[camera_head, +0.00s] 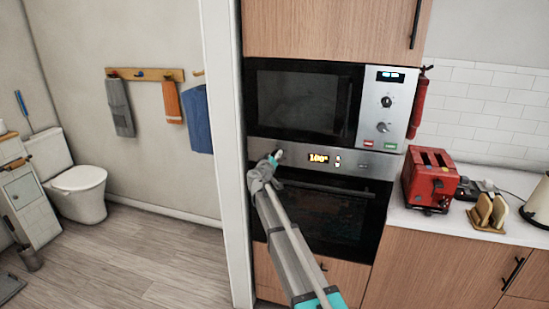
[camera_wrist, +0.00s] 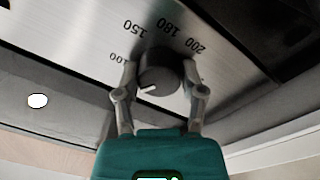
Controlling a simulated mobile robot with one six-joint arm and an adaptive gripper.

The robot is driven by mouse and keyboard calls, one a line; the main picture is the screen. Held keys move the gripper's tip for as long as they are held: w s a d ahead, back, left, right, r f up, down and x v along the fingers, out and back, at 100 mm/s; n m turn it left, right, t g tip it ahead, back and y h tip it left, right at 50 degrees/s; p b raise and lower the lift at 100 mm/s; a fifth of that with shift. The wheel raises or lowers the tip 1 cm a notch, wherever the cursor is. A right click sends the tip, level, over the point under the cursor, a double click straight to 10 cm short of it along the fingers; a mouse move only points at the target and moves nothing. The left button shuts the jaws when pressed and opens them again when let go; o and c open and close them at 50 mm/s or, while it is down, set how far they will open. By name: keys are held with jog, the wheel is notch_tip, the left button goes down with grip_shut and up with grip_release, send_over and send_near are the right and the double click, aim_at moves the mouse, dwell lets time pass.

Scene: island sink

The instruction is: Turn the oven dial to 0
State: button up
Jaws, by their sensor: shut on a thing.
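The oven dial (camera_wrist: 160,72) is a dark round knob on the oven's metal panel. In the wrist view its white mark points to the lower left. Printed numbers 100, 150, 180 and 200 curve around its far side; a 0 cannot be made out. My gripper (camera_wrist: 161,80) is shut on the dial, one finger on each side. In the head view my gripper (camera_head: 269,165) reaches the left part of the oven panel (camera_head: 300,152) and mostly hides the dial. The oven display (camera_head: 318,158) glows orange and seems to read 100°.
A microwave (camera_head: 305,98) sits above the oven, and the dark oven door (camera_head: 335,215) is closed below the panel. A white wall edge (camera_head: 222,150) stands close on the left. A red toaster (camera_head: 430,180) is on the counter at right. Open floor (camera_head: 140,260) lies at left.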

jog(key=n, duration=0.5)
jog(key=shift+n, duration=0.4)
jog(key=o, duration=1.1)
jog(key=shift+o, duration=0.2)
jog(key=shift+m, duration=0.4)
